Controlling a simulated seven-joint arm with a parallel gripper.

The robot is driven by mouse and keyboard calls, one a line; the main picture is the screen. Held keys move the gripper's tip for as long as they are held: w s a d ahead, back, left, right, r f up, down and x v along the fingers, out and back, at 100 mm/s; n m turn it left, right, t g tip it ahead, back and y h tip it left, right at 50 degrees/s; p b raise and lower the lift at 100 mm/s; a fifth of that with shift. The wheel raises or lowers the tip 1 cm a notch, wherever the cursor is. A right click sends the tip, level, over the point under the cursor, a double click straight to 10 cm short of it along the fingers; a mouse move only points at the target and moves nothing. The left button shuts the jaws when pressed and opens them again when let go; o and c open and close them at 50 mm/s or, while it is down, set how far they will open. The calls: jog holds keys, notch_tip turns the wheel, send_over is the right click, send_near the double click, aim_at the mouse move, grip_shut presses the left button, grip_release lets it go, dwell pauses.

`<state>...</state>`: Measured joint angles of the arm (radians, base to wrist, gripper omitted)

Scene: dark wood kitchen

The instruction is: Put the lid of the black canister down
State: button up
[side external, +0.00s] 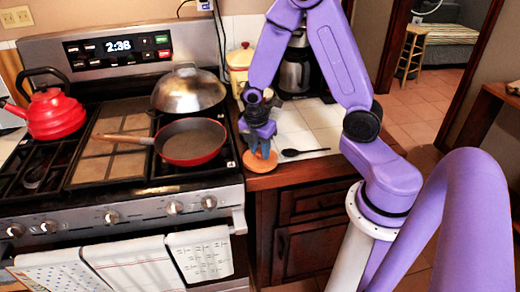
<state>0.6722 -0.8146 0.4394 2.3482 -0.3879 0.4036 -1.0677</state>
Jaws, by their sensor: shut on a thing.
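My gripper (261,150) points down over the front left part of the tiled counter (308,136), just right of the stove. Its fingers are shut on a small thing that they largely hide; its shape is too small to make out. A flat, round, orange-brown disc (259,163) shows directly beneath the fingertips, near the counter's front edge. I cannot tell whether this disc is the lid or whether it touches the fingers. I cannot make out a black canister for certain. A black and silver vessel (294,72) stands behind, partly covered by my arm.
A black spoon (305,152) lies right of my gripper. A yellow canister (240,62) stands at the back. On the stove to the left are a red pan (190,143), a domed metal lid (188,90) and a red kettle (52,113). Some counter tiles are bare.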

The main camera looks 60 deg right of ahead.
aim_at(257, 162)
jog(key=shift+f, duration=0.3)
jog(key=o, duration=1)
notch_tip(257, 162, up, 12)
jog(key=a, duration=0.2)
jog(key=shift+s+a+r+m+y, duration=0.4)
jog(key=shift+s+a+m, duration=0.5)
jog(key=shift+s+a, duration=1.7)
jog(key=shift+s+a+r+m+y, duration=0.4)
jog(key=shift+s+a+m, duration=0.55)
jog(key=shift+s, duration=3.3)
jog(key=shift+s+a+r+m+y, duration=0.35)
jog(key=shift+s+a+m, duration=0.5)
jog(key=shift+s+a, duration=1.8)
jog(key=shift+s+d, duration=0.7)
jog(key=shift+d, duration=0.1)
